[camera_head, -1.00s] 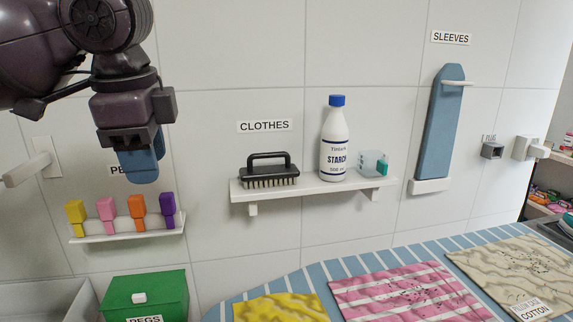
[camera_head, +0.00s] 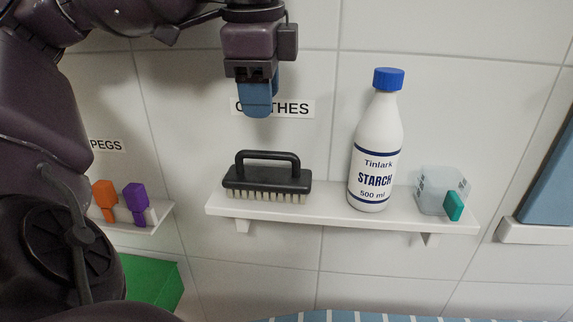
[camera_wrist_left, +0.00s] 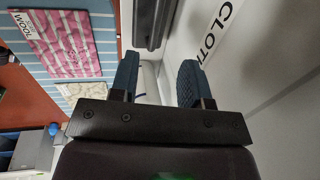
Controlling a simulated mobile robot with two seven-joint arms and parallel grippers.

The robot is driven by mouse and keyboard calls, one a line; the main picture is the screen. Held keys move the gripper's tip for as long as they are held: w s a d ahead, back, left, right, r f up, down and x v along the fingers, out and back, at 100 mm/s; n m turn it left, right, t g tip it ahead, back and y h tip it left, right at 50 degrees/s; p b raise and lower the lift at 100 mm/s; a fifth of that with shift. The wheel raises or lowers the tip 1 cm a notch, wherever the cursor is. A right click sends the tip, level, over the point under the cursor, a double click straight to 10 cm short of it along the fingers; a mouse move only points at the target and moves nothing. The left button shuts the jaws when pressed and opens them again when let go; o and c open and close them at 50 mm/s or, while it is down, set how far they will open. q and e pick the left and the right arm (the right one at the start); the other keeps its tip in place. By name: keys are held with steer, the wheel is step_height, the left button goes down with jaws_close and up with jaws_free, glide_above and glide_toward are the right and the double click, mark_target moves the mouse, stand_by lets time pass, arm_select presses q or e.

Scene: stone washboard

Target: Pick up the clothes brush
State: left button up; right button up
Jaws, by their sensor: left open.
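The clothes brush (camera_head: 267,178) is black with an arched handle on top and pale bristles below. It stands bristles down on the left part of the white wall shelf (camera_head: 320,212). My left gripper (camera_head: 257,104) hangs pointing down above the brush's handle, apart from it, in front of the CLOTHES label (camera_head: 290,109). Its blue fingers are open and empty. In the left wrist view the fingers (camera_wrist_left: 158,82) stand apart, and the dark brush (camera_wrist_left: 152,22) shows beyond them at the top. My right gripper is not in view.
A white starch bottle (camera_head: 376,150) with a blue cap stands on the shelf right of the brush. A clear container (camera_head: 440,188) with a teal piece is farther right. Orange and purple pegs (camera_head: 134,200) sit on a lower shelf at left, above a green box (camera_head: 155,283).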

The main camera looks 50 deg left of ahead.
arm_select(q)
steer(key=p, duration=0.1)
glide_above(263, 152)
steer(key=f, duration=0.4)
steer(key=shift+s+d+f, duration=0.1)
steer(key=shift+s+d, duration=0.1)
steer(key=shift+s, duration=0.1)
steer(key=shift+w+a+f, duration=0.1)
steer(key=shift+w+f, duration=0.05)
steer(key=shift+f, duration=0.85)
steer(key=shift+w+a+f, duration=0.1)
steer(key=shift+w+f, duration=0.05)
steer(key=shift+f, duration=0.9)
steer(key=shift+w+a+f, duration=0.1)
steer(key=shift+w+f, duration=0.05)
steer(key=shift+f, duration=0.85)
jaws_close()
